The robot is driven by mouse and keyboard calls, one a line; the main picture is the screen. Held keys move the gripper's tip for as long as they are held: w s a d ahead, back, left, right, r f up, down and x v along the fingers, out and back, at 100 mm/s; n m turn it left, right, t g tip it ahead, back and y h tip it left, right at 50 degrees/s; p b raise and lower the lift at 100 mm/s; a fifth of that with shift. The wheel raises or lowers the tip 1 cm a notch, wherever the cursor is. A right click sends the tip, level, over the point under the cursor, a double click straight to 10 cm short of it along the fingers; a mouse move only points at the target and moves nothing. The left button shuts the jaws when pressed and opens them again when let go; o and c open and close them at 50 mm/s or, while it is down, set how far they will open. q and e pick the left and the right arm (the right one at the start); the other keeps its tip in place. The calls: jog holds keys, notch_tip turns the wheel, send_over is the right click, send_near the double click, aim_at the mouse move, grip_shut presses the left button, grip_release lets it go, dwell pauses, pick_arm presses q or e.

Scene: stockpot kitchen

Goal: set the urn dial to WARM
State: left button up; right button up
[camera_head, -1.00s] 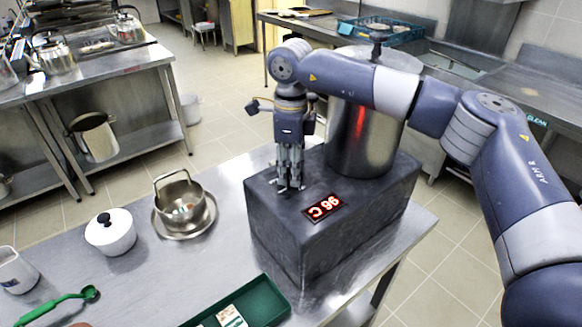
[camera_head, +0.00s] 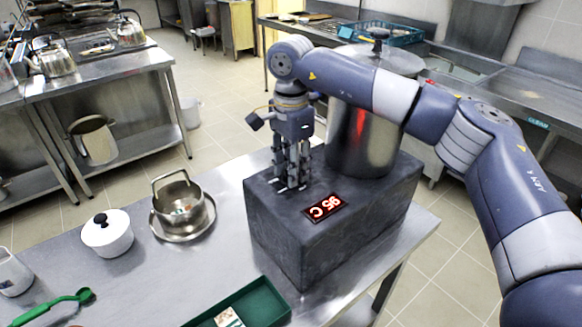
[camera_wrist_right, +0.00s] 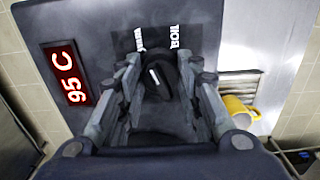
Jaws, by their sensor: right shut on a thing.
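The urn is a steel pot (camera_head: 362,135) on a dark block base (camera_head: 330,245). Its red display (camera_head: 325,207) reads 95 C, and shows in the right wrist view too (camera_wrist_right: 66,76). My right gripper (camera_head: 291,186) points down at the top of the base beside the display. In the right wrist view, its fingers (camera_wrist_right: 160,95) are shut on the dark dial (camera_wrist_right: 160,78). The dial's white mark tilts toward the upper left. Beyond it are a BOIL label (camera_wrist_right: 174,36) on the right and a partly hidden label (camera_wrist_right: 138,40) on the left. My left gripper is not in view.
A steel pan on a saucer (camera_head: 183,208), a white lidded pot (camera_head: 107,235), a white mug (camera_head: 14,273), a green spoon (camera_head: 60,305) and a green tray (camera_head: 262,300) are on the steel table. A yellow mug (camera_wrist_right: 240,108) shows in the right wrist view.

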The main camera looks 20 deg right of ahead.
jog(key=shift+n, duration=0.6)
jog(key=shift+r, duration=0.1)
jog(key=o, duration=1.1)
notch_tip(320, 180, up, 12)
jog(key=shift+f, duration=0.1)
